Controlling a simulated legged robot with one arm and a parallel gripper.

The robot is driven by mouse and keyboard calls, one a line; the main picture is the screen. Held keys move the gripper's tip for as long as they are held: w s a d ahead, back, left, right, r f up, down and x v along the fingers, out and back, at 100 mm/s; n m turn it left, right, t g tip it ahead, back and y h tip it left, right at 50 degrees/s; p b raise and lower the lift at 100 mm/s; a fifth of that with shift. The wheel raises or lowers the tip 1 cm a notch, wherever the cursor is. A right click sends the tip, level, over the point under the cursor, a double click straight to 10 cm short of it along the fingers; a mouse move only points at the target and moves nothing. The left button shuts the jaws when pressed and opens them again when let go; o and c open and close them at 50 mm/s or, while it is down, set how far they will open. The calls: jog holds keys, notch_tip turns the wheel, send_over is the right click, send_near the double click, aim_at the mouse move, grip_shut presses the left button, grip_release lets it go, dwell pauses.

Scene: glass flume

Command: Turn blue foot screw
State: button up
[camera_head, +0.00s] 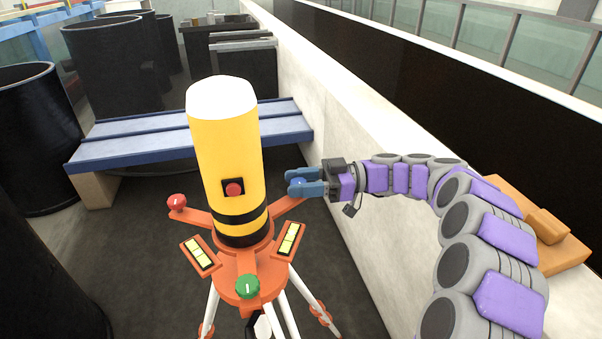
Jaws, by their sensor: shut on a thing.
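A yellow cylindrical instrument (226,160) with a white top stands upright on an orange tripod head (246,284). The blue foot screw (298,182) sits at the end of the head's right arm, and only a small part of it shows between my fingers. My gripper (297,182) reaches in from the right and is shut on the blue foot screw. A red foot screw (177,202) is on the left arm and a green foot screw (247,287) on the front arm. Two yellow level vials (199,254) (289,240) flank the green screw.
A blue bench (150,145) stands behind the tripod. Several black cylinders (115,65) stand at the left and back. A pale wall (345,110) runs along the right, close to my arm. Dark floor (140,265) is clear left of the tripod.

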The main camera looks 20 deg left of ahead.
jog(key=shift+r+n+g+h+p, duration=0.2)
jog(key=shift+n+g+h+p, duration=0.6)
jog(key=shift+p, duration=4.4)
jog(key=shift+r+n+g+h+p, duration=0.2)
jog(key=shift+n+g+h+p, duration=0.6)
jog(key=shift+p, duration=4.4)
jog(key=p, duration=0.3)
jog(key=g+p, duration=0.1)
jog(key=p, duration=0.3)
jog(key=shift+f+g, duration=0.3)
jog(key=o, duration=1)
jog(key=shift+a+f, duration=0.1)
jog(key=shift+a, duration=0.1)
jog(key=shift+w, duration=0.1)
